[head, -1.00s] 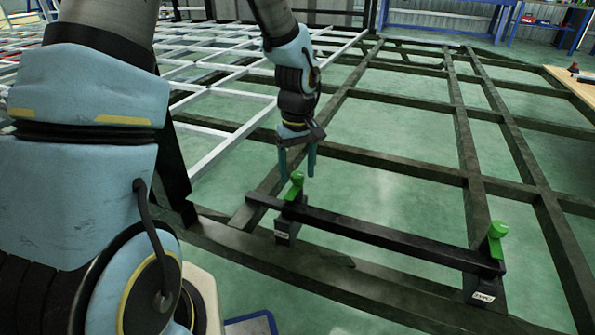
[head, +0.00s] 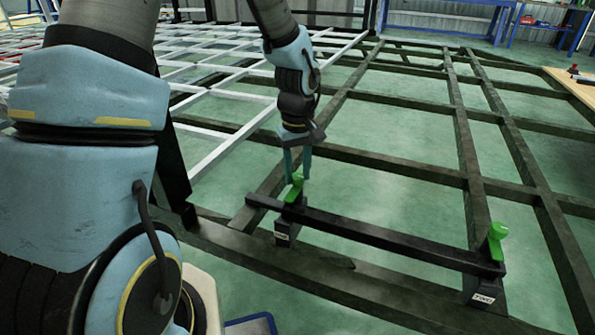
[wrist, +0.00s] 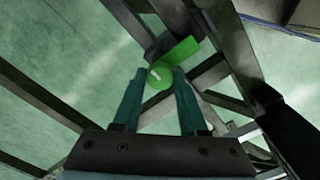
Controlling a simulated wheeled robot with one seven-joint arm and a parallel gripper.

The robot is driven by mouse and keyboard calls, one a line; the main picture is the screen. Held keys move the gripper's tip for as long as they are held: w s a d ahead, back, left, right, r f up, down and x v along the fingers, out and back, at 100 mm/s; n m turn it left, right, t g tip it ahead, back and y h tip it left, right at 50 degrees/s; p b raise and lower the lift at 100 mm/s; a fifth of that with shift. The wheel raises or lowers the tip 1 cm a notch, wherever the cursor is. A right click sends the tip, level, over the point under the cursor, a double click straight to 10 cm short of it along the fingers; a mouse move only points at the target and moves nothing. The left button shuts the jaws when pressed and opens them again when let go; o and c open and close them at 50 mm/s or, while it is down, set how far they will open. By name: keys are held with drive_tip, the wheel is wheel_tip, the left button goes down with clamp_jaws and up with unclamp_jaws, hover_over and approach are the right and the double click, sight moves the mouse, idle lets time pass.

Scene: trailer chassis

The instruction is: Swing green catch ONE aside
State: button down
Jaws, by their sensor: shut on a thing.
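The left green catch (head: 293,191) sits on top of a short black post whose white label (head: 282,237) is too small to read surely. My gripper (head: 297,172) is above this post, pointing down, with its two teal fingers shut on the catch's round knob. In the wrist view the green knob (wrist: 160,75) is between the fingertips, and the catch's green arm (wrist: 182,50) extends up and right. A second green catch (head: 497,232) stands on the right post, whose label (head: 484,298) seems to read TWO. It is untouched.
A black bar (head: 390,240) runs between the two posts. Dark chassis beams (head: 400,165) cross over the green floor, and a white frame (head: 235,150) lies behind on the left. A wooden board (head: 575,86) is at the far right. Space above the bar is clear.

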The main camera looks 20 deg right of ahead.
drive_tip(key=shift+r+m+p, duration=0.1)
drive_tip(key=shift+m+p, duration=0.3)
drive_tip(key=m+p, duration=0.2)
drive_tip(key=shift+r+m+p, duration=0.15)
drive_tip(key=shift+m+p, duration=0.25)
drive_tip(key=m+p, duration=0.4)
drive_tip(key=m, duration=0.1)
drive_tip(key=m+p, duration=0.3)
drive_tip(key=m, duration=0.2)
drive_tip(key=shift+p, duration=0.3)
drive_tip(key=shift+f+m+p, duration=0.2)
drive_tip(key=shift+m+p, duration=1.1)
drive_tip(key=shift+m, duration=0.9)
drive_tip(key=shift+c, duration=2.2)
unclamp_jaws()
